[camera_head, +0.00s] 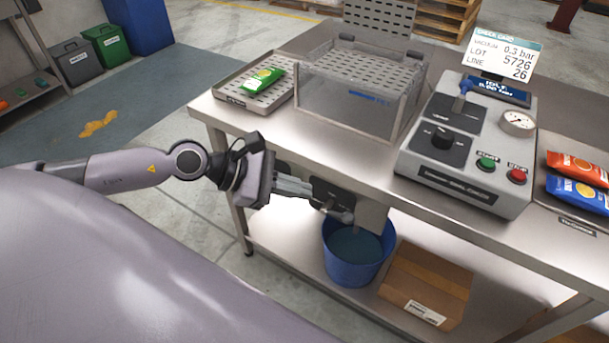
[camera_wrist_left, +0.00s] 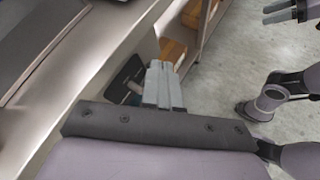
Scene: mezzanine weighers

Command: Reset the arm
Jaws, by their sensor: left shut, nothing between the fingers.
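My left arm (camera_head: 130,168) reaches in from the left in the head view, in front of the steel bench. Its gripper (camera_head: 308,190) is shut and empty, close to the bench's front side, below the top's edge and near a dark panel with a grey handle (camera_head: 340,213). I cannot tell whether it touches the handle. In the left wrist view the shut fingers (camera_wrist_left: 158,68) lie together beside the bench. Another arm with a gripper (camera_wrist_left: 285,12), apparently my right, shows at the upper right there; its jaws are too unclear to judge.
The bench (camera_head: 300,133) bears a tray (camera_head: 228,90) with a green packet (camera_head: 263,80), a clear chamber (camera_head: 345,100), a control box (camera_head: 455,190) and orange and blue packets (camera_head: 577,168). A blue bucket (camera_head: 350,272) and a cardboard box (camera_head: 425,285) stand below. Floor at left is open.

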